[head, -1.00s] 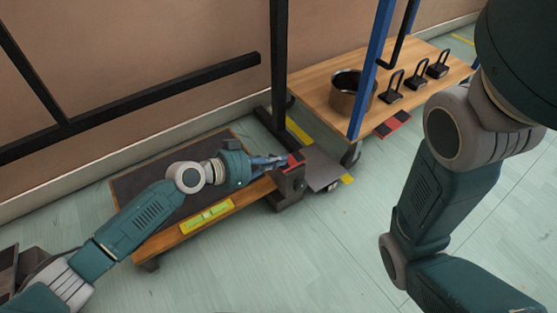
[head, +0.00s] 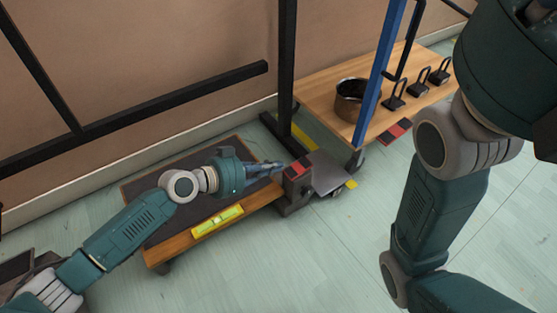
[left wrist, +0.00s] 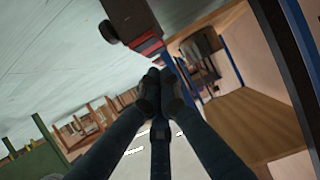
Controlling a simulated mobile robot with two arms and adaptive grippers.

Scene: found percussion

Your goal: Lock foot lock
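The foot lock is a dark metal block (head: 296,190) with a red and black pedal (head: 299,167) on top, at the right end of the low cart in the head view. In the left wrist view, red of the pedal (left wrist: 150,47) shows just beyond and left of the fingertips. My left gripper (head: 281,167) has its fingers together, with nothing seen between them. It points right at the pedal from just left of it; I cannot tell whether it touches. The fingertips also show together in the left wrist view (left wrist: 158,78). My right gripper is out of view.
The low cart (head: 175,247) carries a dark mat and a yellow level (head: 217,221). A second cart (head: 322,98) holds a metal pot (head: 352,101) and several padlocks (head: 396,102); another red pedal (head: 394,132) is at its edge. Black and blue posts stand close by. Floor in front is clear.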

